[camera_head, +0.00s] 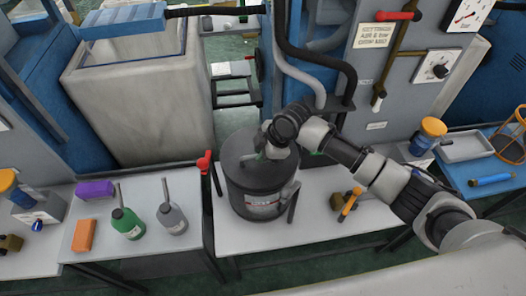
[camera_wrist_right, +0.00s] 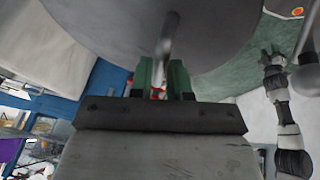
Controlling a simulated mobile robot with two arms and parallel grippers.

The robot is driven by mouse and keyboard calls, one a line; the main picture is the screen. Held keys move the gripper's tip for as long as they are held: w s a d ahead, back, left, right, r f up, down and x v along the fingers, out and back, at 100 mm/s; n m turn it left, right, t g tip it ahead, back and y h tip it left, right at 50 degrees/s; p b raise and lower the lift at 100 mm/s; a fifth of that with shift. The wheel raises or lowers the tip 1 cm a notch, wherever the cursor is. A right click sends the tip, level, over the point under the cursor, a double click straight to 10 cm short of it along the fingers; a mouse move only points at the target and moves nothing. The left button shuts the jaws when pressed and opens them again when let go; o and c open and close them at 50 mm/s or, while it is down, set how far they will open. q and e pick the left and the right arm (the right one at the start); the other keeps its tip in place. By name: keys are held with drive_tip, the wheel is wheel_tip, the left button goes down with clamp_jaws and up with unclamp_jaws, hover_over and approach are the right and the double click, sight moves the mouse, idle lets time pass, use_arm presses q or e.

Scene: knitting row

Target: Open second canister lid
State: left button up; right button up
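A dark grey canister (camera_head: 262,197) with a pale label stands on the white-topped bench in the middle of the head view. Its round dark lid (camera_head: 238,149) covers the top; my right wrist hides part of it. My right gripper (camera_head: 258,153) is over the lid. In the right wrist view, the green fingers of the right gripper (camera_wrist_right: 161,80) close around a thin metal handle (camera_wrist_right: 167,38) in front of a broad grey round surface. No gap shows beside the handle. My left gripper is not in the head view.
Left of the canister are a red-knobbed lever (camera_head: 204,163), a grey bottle (camera_head: 172,217), a green bottle (camera_head: 126,223) and an orange block (camera_head: 84,235). An orange-handled tool (camera_head: 350,204) lies to its right.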

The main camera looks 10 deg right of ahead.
clamp_jaws()
drive_tip(key=shift+r, duration=0.1)
drive_tip(key=shift+w+r+g+p, duration=0.2)
drive_tip(key=shift+r+g+p, duration=0.15)
drive_tip(key=shift+r, duration=0.15)
drive_tip(key=w+r+g, duration=0.1)
drive_tip(key=w+r+g+p, duration=0.1)
drive_tip(key=r, duration=0.1)
drive_tip(key=shift+r+m+p, duration=0.1)
drive_tip(key=shift+m+p, duration=0.2)
drive_tip(key=shift+w+d+r+b, duration=0.1)
drive_tip(key=shift+w+r+b, duration=0.4)
drive_tip(key=shift+w+r, duration=1.5)
